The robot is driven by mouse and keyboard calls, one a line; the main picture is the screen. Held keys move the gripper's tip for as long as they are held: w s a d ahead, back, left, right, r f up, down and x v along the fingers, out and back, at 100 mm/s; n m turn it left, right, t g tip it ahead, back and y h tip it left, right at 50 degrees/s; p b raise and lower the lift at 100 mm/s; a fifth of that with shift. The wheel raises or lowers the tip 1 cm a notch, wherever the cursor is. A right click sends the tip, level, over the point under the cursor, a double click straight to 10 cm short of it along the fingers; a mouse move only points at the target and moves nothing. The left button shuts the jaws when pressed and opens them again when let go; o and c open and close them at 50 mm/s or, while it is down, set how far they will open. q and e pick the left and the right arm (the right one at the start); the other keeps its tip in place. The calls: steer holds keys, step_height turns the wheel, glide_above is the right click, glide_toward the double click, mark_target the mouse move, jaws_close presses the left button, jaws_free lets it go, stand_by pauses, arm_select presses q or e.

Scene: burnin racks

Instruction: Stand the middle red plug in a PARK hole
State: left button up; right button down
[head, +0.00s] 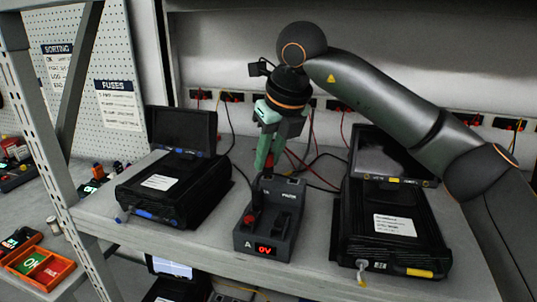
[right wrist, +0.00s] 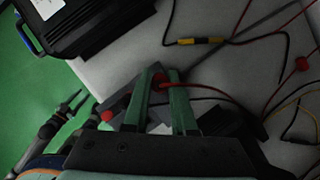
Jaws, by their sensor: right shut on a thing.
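My right gripper (head: 264,160) points down over the back part of the grey bench supply (head: 283,241), which is marked A and has a red display. In the right wrist view its green fingers (right wrist: 163,88) are shut on a red plug (right wrist: 158,79). A red lead runs from this plug to the right. The fingers hide part of the plug, and I cannot tell whether its tip is in a hole. Another red part (head: 250,220) stands on the supply's front left. The PARK holes cannot be made out. My left gripper is not in view.
A black unit with a screen (head: 160,190) stands left of the supply. Another black unit (head: 395,228) stands close on its right. Red and black leads hang and lie behind the supply. A shelf post (head: 62,170) rises at the left; the front shelf strip is mostly clear.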

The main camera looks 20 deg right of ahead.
steer(key=shift+f, duration=0.4)
stand_by(0.4)
steer(key=c, duration=0.6)
jaws_free()
steer(key=shift+c, duration=0.2)
steer(key=shift+o, duration=0.2)
steer(key=o, duration=0.4)
steer(key=shift+c, duration=0.2)
steer(key=shift+r+p, duration=2.1)
steer(key=shift+r, duration=0.7)
